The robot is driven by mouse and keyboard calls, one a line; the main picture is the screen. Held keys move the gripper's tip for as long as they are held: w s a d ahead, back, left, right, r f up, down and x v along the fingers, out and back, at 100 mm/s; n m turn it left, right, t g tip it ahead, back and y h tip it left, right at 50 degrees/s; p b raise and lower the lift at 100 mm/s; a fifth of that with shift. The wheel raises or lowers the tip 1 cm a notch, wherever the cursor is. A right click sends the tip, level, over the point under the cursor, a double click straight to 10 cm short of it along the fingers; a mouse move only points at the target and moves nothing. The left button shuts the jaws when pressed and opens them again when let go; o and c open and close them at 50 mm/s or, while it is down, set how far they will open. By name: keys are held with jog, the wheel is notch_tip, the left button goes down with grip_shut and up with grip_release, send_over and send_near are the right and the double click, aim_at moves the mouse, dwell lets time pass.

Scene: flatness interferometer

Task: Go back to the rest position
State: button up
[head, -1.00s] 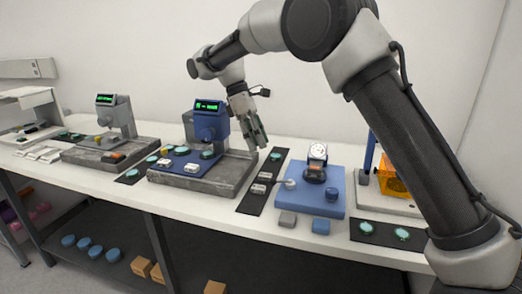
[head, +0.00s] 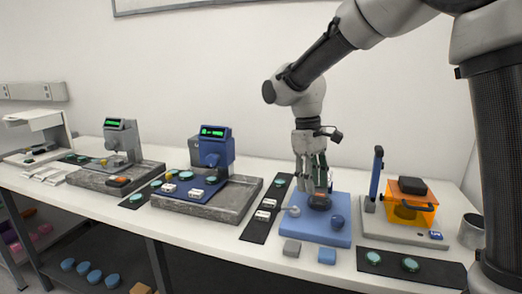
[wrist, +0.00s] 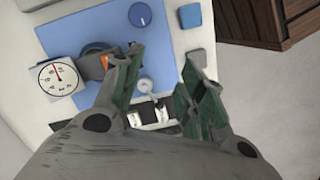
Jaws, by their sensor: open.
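My gripper (head: 314,177) is in the head view, pointing down over the blue plate (head: 318,237) with the dial gauge. Its fingers are apart and hold nothing. In the wrist view my gripper (wrist: 165,70) shows two spread green-grey fingers over the blue plate (wrist: 175,42). The white dial gauge (wrist: 58,78) lies to the left of the fingers there; in the head view it is hidden behind my gripper. A blue knob (wrist: 140,14) is on the plate.
The blue interferometer (head: 215,150) and a grey one (head: 122,140) stand to the left. A dark strip (head: 258,225) with white blocks lies beside the blue plate. An orange box (head: 405,210) stands right. A dark mat (head: 390,272) holds two green discs.

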jog(key=s+d+r+m+t, duration=0.3)
jog(key=s+d+m, duration=0.1)
jog(key=s+d, duration=0.6)
jog(key=s+d+r+m+t+y, duration=0.1)
jog(key=s+d+r+m+t, duration=0.1)
jog(key=s+d, duration=0.9)
jog(key=shift+d+r+m+t, duration=0.4)
jog(key=shift+d+r+m, duration=0.3)
jog(key=shift+d+m, duration=0.4)
jog(key=shift+a, duration=0.15)
